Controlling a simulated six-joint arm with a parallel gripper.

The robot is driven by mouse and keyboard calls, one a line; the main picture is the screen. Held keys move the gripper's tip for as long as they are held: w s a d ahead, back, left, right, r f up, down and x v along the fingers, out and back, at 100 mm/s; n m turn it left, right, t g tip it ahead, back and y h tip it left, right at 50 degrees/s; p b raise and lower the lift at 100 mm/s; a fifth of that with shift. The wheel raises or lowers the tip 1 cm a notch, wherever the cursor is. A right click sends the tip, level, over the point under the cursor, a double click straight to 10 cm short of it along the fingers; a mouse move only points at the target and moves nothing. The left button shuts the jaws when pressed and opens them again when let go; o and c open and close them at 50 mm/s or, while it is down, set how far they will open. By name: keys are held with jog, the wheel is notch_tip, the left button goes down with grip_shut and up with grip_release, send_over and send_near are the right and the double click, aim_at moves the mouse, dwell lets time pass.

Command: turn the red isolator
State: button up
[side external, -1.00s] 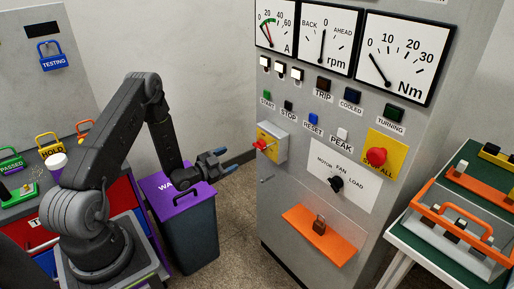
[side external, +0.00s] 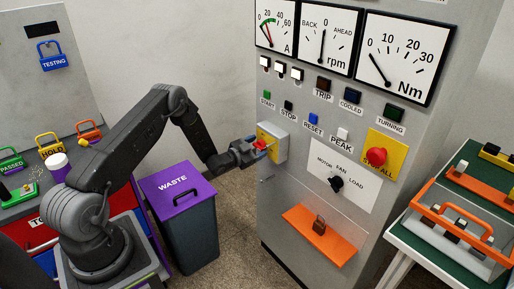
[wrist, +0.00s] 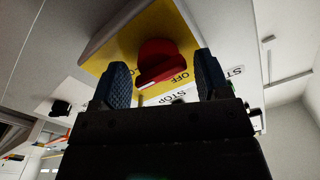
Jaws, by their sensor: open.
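The red isolator (wrist: 158,60) is a red rotary handle on a yellow plate (wrist: 105,58), with "OFF" lettering beside it in the wrist view. In the side external view the isolator (side external: 260,144) sits on a grey box (side external: 281,146) at the left of the grey panel. My gripper (side external: 262,148) is at the isolator, reaching in from the left. In the wrist view my gripper (wrist: 158,80) is open, with one dark blue finger on each side of the red handle. A gap shows between the handle and each finger; I cannot tell how deep the fingers reach.
A purple-lidded waste bin (side external: 178,190) stands below my arm. A white table (side external: 398,228) stands at the right.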

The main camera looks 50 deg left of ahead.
jog(key=shift+w, duration=0.15)
jog(key=shift+c, duration=0.2)
jog(key=c, duration=0.7)
jog(key=shift+o, duration=0.2)
